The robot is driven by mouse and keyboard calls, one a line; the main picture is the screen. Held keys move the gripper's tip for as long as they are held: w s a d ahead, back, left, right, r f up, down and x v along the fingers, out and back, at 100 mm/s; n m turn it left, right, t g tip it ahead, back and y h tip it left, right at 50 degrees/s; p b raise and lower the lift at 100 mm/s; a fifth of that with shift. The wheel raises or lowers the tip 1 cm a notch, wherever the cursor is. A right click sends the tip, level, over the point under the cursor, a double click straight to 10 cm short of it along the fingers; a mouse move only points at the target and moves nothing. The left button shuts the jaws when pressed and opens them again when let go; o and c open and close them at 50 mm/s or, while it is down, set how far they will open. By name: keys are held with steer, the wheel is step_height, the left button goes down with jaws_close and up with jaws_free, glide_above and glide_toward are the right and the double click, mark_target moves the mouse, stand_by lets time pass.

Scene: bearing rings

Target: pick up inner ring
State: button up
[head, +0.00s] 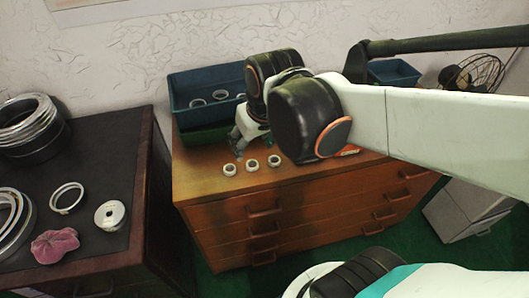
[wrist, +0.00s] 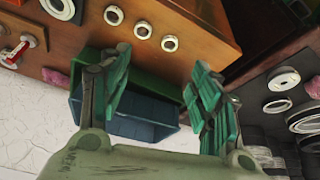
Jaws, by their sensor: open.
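Three small whitish rings lie in a row on the brown wooden cabinet top near its front edge: a left ring (head: 229,169), a middle ring (head: 252,165) and a right ring (head: 274,160). I cannot tell which one is the inner ring. In the wrist view, three rings also show in a row, at the upper left (wrist: 114,15), in the middle (wrist: 143,29) and at the lower right (wrist: 170,43), beyond the fingertips. My gripper (head: 238,153) is above the cabinet, just behind the row. In the wrist view my gripper (wrist: 159,60) has its green fingers wide apart, with nothing held.
A blue-green bin (head: 188,86) holding rings stands at the back of the cabinet. A dark table (head: 100,243) at left carries large rings, a white disc (head: 110,214) and a pink object (head: 55,245). A smaller blue bin (head: 394,72) stands at right behind my arm.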

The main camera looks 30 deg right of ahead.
steer(key=w+d+f+g+p, duration=0.2)
steer(key=w+d+g+p, duration=0.1)
steer(key=w+d+p, duration=0.25)
steer(key=g+p, duration=0.1)
steer(key=p, duration=0.1)
glide_toward(274, 162)
steer(key=shift+m, duration=0.4)
step_height(274, 162, down, 7)
steer(key=b, duration=0.5)
steer(key=shift+w+d, duration=0.1)
steer(key=shift+r, duration=0.1)
steer(key=c, duration=1.1)
